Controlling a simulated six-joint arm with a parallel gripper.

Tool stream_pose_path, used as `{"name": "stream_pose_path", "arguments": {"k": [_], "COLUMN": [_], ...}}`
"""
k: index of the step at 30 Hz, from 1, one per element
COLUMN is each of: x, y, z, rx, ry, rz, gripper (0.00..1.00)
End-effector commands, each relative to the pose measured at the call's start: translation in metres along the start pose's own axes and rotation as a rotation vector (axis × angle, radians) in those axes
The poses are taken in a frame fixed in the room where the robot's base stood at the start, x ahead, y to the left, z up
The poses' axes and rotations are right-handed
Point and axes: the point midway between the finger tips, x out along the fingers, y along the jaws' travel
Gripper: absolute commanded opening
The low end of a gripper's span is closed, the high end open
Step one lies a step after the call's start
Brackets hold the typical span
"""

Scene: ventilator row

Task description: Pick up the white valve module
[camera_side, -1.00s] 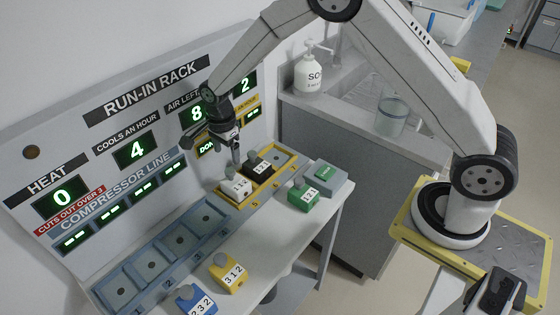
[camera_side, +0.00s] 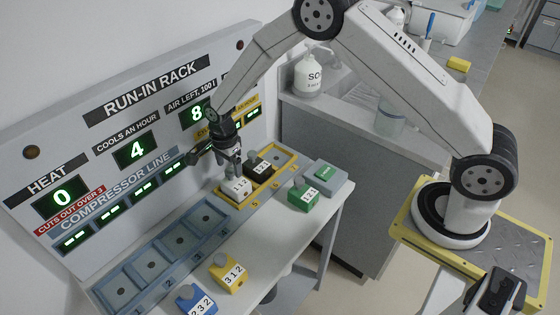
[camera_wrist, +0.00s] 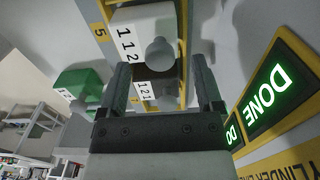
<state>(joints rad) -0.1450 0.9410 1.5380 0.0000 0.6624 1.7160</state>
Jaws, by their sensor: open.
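The white valve module (camera_side: 236,190), labelled 112, sits upright in the yellow-framed section of the rack, at its near left end. In the wrist view the white module (camera_wrist: 143,24) is at the top, with its round grey knob (camera_wrist: 161,53) facing me. My gripper (camera_side: 236,170) is over the module, close to its knob, and partly hides it in the side view. In the wrist view my gripper (camera_wrist: 160,75) is open, with one finger on each side of the knob's line. It holds nothing, and contact with the knob cannot be made out.
A dark module (camera_side: 260,165) labelled 121 stands just behind the white one. Blue rack bays (camera_side: 180,240) are empty. The display panel (camera_side: 135,150) rises close behind.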

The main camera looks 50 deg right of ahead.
Motion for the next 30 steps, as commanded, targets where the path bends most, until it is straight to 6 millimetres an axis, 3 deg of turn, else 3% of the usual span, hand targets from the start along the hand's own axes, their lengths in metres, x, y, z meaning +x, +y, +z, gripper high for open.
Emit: {"name": "stream_pose_path", "arguments": {"k": [9, 25, 30], "x": [0.027, 0.028, 0.028], "y": [0.0, 0.0, 0.0], "z": [0.0, 0.0, 0.0], "rx": [0.0, 0.0, 0.0], "ry": [-0.001, -0.001, -0.001], "rz": [-0.001, -0.001, -0.001], "gripper": [0.84, 0.84, 0.3]}}
